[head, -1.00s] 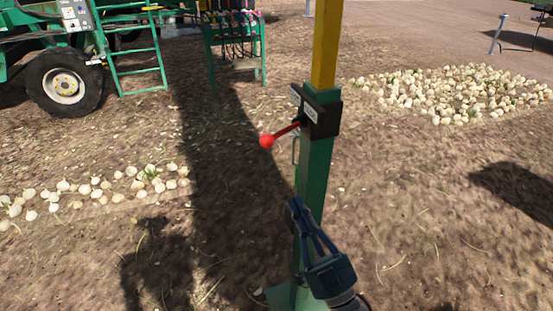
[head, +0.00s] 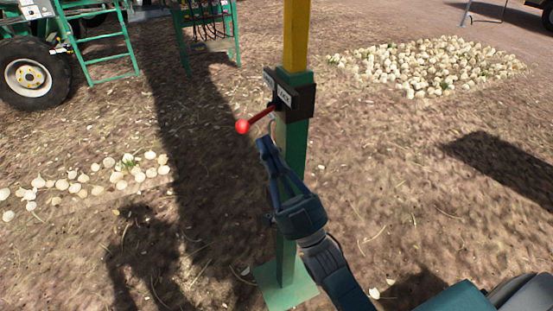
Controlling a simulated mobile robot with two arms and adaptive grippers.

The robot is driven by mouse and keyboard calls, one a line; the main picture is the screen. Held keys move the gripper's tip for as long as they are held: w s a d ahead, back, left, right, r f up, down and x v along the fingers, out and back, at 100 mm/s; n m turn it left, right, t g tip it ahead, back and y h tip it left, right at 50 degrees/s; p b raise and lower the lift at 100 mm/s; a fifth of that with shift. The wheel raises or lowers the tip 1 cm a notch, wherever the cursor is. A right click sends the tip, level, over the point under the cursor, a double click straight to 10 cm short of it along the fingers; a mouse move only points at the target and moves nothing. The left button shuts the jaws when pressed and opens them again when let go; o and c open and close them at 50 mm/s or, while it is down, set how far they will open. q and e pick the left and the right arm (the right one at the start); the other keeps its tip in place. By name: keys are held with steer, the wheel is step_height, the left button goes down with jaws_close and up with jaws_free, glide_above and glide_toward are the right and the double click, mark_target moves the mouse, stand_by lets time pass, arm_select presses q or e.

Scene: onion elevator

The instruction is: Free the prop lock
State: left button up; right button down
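The prop is a green post (head: 290,155) with a yellow upper part (head: 296,35), standing upright on a green foot plate (head: 285,287). A dark lock block with a small white label (head: 285,97) sits on the post. A red lever with a round red knob (head: 243,127) sticks out from the block to the left and slightly down. My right gripper (head: 264,146) is in front of the post, with its tips just below and right of the knob. Its fingers come together at the tips, and nothing shows between them. My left gripper is out of view.
A green machine with a wheel (head: 32,77) and a ladder (head: 105,47) stands at the back left. A green frame (head: 207,35) stands behind the post. Onions lie in a row (head: 90,182) at left and a patch (head: 430,65) at right. The ground between is open.

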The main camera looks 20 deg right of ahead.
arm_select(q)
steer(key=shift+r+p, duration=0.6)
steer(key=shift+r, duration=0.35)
arm_select(e)
steer(key=w, duration=0.2)
steer(key=w+a, duration=0.1)
steer(key=w, duration=0.2)
steer(key=shift+w+a+f, duration=0.15)
steer(key=shift+a, duration=0.05)
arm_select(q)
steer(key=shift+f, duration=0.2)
arm_select(e)
steer(key=shift+w, duration=0.2)
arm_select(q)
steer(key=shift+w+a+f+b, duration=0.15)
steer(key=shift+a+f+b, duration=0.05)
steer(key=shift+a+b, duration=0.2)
arm_select(e)
steer(key=shift+w+a, duration=0.25)
steer(key=shift+a, duration=0.2)
